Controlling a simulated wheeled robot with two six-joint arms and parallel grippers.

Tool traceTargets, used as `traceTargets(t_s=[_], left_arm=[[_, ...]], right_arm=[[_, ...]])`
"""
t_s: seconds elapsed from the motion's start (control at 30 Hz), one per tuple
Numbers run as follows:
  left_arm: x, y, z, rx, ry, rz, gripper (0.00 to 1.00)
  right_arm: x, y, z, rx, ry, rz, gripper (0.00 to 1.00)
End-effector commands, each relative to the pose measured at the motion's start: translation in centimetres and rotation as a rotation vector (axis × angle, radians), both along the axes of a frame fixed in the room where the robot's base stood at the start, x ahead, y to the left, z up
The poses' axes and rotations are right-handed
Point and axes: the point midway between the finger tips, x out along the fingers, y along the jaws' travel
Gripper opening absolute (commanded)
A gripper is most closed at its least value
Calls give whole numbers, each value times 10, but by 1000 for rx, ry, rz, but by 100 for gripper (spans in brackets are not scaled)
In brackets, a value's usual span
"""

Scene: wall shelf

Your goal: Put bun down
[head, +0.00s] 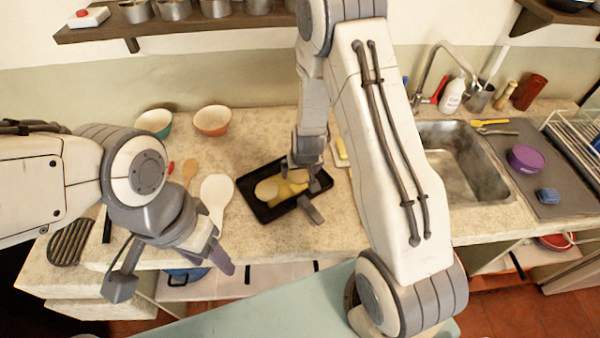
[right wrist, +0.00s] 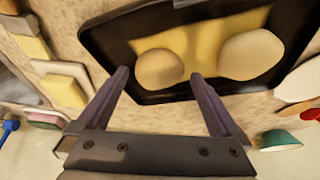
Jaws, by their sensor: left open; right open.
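Two round tan buns (right wrist: 158,69) (right wrist: 249,55) lie on a yellow sheet (right wrist: 200,38) in a black tray (right wrist: 120,38). In the head view the tray (head: 262,215) is on the counter, with one bun (head: 267,190) at its left; the other is partly behind my gripper. My right gripper (head: 308,187) is open at the tray. In the right wrist view its fingertips (right wrist: 159,77) appear either side of one bun; I cannot tell whether they touch it. My left gripper (head: 170,273) is open and empty over the counter's front edge.
A white spoon rest (head: 216,192) and a wooden spoon (head: 190,172) lie left of the tray. Teal (head: 154,122) and orange (head: 212,120) bowls stand behind. The sink (head: 455,165) is right, partly behind my right arm. Shelves with pots hang above.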

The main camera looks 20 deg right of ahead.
Motion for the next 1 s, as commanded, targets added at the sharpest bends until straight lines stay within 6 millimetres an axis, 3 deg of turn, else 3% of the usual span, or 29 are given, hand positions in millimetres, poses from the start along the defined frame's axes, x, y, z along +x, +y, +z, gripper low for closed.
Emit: traceTargets(t_s=[0.17, 0.3, 0.57, 0.63, 0.77, 0.87, 0.9, 1.0], left_arm=[[0, 0, 0, 1, 1, 0, 56], [0, 0, 12, 0, 0, 0, 56], [0, 0, 25, 0, 0, 1, 56], [0, 0, 25, 0, 0, 1, 56], [0, 0, 25, 0, 0, 1, 56], [0, 0, 25, 0, 0, 1, 56], [0, 0, 25, 0, 0, 1, 56], [0, 0, 24, 0, 0, 1, 56]], right_arm=[[-13, 3, 37, 1, -6, -1, 100], [-25, 5, 67, 1, -3, -1, 100], [-38, 8, 95, 1, -1, 3, 100], [-41, 17, 101, 11, 2, 24, 100], [-60, 70, 131, 67, 32, 164, 100], [-102, 124, 166, 113, 96, 339, 100], [-125, 141, 179, 119, 128, 413, 100], [-182, 165, 206, 108, 211, 575, 100]])
